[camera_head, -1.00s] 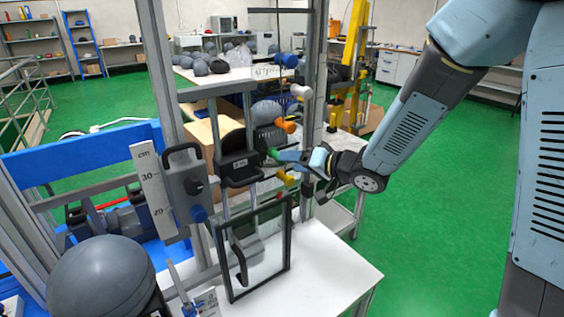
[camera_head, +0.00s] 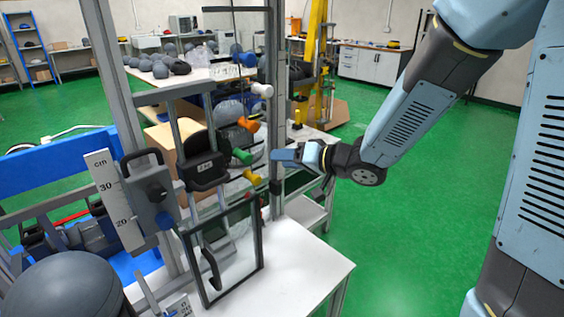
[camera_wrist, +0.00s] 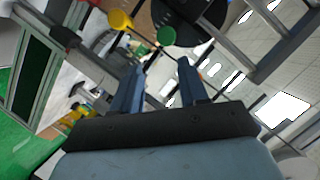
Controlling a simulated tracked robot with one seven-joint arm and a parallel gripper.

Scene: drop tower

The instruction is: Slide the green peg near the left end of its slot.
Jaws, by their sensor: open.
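The green peg (camera_head: 242,156) sticks out from the upright panel of the tower, between the orange peg (camera_head: 249,124) above and the yellow peg (camera_head: 252,176) below. In the wrist view the green peg (camera_wrist: 166,36) is beyond the fingertips, near the middle, with the yellow peg (camera_wrist: 120,19) to its left. My gripper (camera_head: 277,156) is open and empty, to the right of the green peg and apart from it. Its two blue fingers also show in the wrist view (camera_wrist: 160,67). The slot itself is too small to make out.
A white peg (camera_head: 262,90) and a blue peg (camera_head: 247,60) stand higher on the panel. A black-framed clear door (camera_head: 262,240) stands open over the white table (camera_head: 310,262). The green floor to the right is clear.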

